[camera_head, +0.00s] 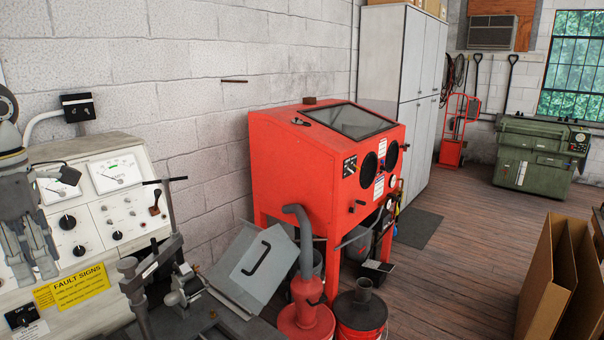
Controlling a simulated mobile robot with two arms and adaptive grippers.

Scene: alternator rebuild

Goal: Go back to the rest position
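My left gripper (34,272) hangs at the left edge, fingers pointing down, in front of the test bench panel. Its two fingers stand apart with nothing seen between them, so it is open and empty. My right gripper is not in view. The test bench (118,222) is a cream panel with dials, knobs and a yellow "Fault Signs" label (80,287). My gripper covers part of its left side. Whether the gripper touches the panel cannot be told.
A dark clamp fixture (165,283) stands at the bench's right. A red blasting cabinet (290,165), red buckets (361,314) and a grey bin (258,262) stand beyond. Cardboard (546,285) is at the right, a green machine (537,153) behind. The wooden floor (455,255) between is clear.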

